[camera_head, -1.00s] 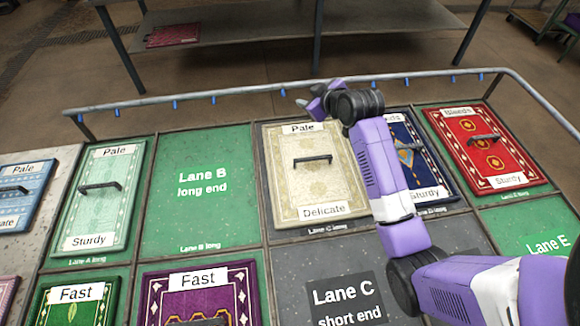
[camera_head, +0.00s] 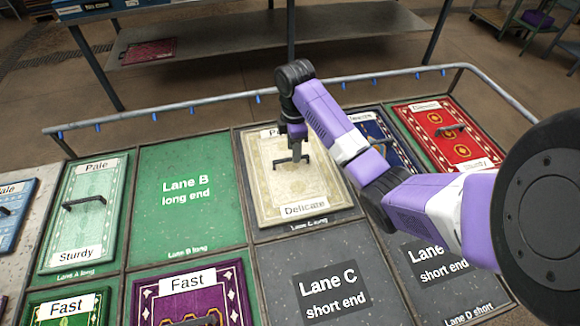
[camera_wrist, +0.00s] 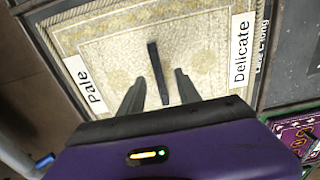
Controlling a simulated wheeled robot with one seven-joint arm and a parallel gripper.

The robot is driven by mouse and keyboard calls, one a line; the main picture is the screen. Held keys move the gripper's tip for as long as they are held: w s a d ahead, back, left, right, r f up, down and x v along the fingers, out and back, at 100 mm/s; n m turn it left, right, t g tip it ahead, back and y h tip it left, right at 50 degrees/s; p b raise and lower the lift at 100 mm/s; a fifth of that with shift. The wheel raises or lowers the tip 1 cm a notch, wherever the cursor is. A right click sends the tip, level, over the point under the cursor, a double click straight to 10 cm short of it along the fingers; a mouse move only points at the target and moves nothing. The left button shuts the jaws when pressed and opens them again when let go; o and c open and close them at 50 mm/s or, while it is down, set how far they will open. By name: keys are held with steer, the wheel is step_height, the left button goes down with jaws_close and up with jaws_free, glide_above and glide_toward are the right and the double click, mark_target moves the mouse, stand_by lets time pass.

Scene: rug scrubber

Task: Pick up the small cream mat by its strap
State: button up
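The small cream mat (camera_head: 285,197) lies in the Lane C long-end bay, labelled "Pale" and "Delicate". Its dark strap (camera_head: 292,160) stands across its middle. My gripper (camera_wrist: 159,76) points down over the mat, with its two fingers spread and open. In the wrist view the strap (camera_wrist: 156,62) runs lengthwise, its near end between the fingers, with a gap showing on each side. In the head view my wrist hides part of the "Pale" label, and I cannot tell the exact height of the fingertips over the strap.
A blue mat (camera_head: 385,140) and a red mat (camera_head: 447,130) lie to the right, partly behind my arm. A pale green mat (camera_head: 85,213) and a purple mat (camera_head: 190,295) lie left. A grey rail (camera_head: 215,98) runs behind. The Lane B long end (camera_head: 185,195) is empty.

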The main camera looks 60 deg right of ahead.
steer(key=shift+w+f+p, duration=0.2)
steer(key=shift+f+p, duration=0.25)
steer(key=shift+f, duration=1.9)
jaws_close()
